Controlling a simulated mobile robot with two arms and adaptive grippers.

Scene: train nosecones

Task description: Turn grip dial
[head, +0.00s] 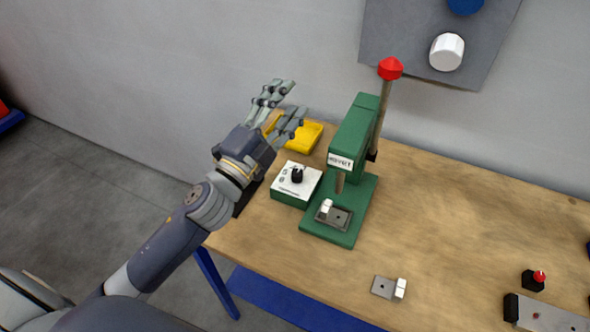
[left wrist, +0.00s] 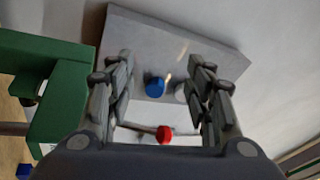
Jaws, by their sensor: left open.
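A grey panel (head: 405,45) on the wall carries a white ribbed dial (head: 447,52) and a blue dial (head: 466,4) cut off by the top edge. A green box (head: 290,196) on the bench has a small black knob (head: 297,175) on its white face. My left gripper (head: 289,102) is open and empty, above the bench beside the green press and left of the panel. In the left wrist view, the panel (left wrist: 195,35) and blue dial (left wrist: 155,88) show between the open fingers; the white dial (left wrist: 181,92) is partly hidden by the right-hand finger.
A green press (head: 352,140) stands on the wooden bench (head: 460,220); its red-tipped lever (head: 390,68) rises between my left gripper and the panel. A yellow tray (head: 305,136) sits behind the green box. A small metal plate (head: 385,287) lies in front. The bench's middle right is clear.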

